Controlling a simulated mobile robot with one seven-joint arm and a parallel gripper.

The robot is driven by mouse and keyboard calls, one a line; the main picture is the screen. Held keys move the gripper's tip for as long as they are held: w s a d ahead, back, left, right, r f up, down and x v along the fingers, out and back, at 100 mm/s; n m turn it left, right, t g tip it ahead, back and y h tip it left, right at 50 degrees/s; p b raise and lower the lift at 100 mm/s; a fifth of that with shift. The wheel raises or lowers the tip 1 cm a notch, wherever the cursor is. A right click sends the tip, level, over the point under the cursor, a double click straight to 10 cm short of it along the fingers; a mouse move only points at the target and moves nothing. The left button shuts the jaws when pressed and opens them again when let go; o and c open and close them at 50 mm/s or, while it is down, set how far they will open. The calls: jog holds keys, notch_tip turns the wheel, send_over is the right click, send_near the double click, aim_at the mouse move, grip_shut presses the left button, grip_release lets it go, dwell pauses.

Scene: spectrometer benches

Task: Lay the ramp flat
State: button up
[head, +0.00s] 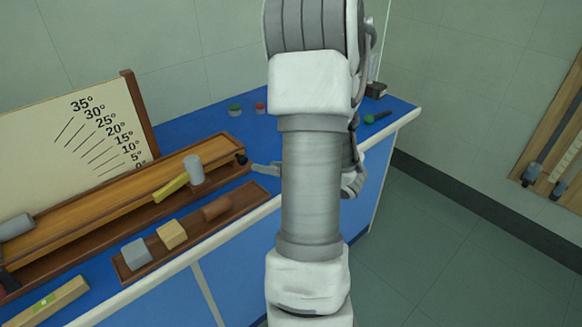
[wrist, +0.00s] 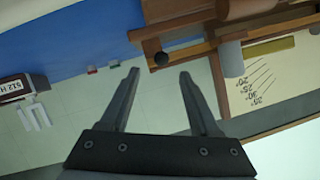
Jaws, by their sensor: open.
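The wooden ramp (head: 110,202) lies along the blue bench at the left, over a darker base in front of the angle board (head: 75,125). It looks close to its base, but I cannot read its exact angle. A dark round knob (head: 241,159) is at its right end; it also shows in the wrist view (wrist: 161,58). A grey cylinder (head: 194,170) stands upright at the ramp beside a yellow strip (head: 171,187). My gripper (wrist: 158,74) is open and empty, near the knob end. In the head view my arm hides most of it.
A brown tray (head: 196,233) in front of the ramp holds a grey block (head: 136,253), a wooden block (head: 172,234) and a brown cylinder (head: 216,208). A level (head: 46,302) lies at the front left. Small green (head: 235,109) and red (head: 260,107) items sit behind.

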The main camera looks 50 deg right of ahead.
jog(key=v, duration=0.8)
jog(key=shift+p, duration=0.45)
jog(key=w+a+r+g+h+p, duration=0.4)
jog(key=w+r, duration=0.5)
jog(key=r, duration=0.5)
jog(key=s+a+r+n+g+y, duration=0.1)
jog(key=s+a, duration=0.4)
jog(key=a, duration=0.3)
jog(key=s+a+r+n+g+y+p, duration=0.1)
jog(key=s+a+r, duration=0.1)
jog(key=s+a, duration=0.3)
jog(key=s+a+r+n+g+y, duration=0.1)
jog(key=s+a, duration=0.3)
jog(key=a, duration=0.8)
jog(key=shift+s+a+r+n+g+y+p, duration=0.3)
jog(key=shift+s+a+n+g+p, duration=0.1)
jog(key=shift+n+g, duration=0.15)
jog(key=shift+d, duration=0.1)
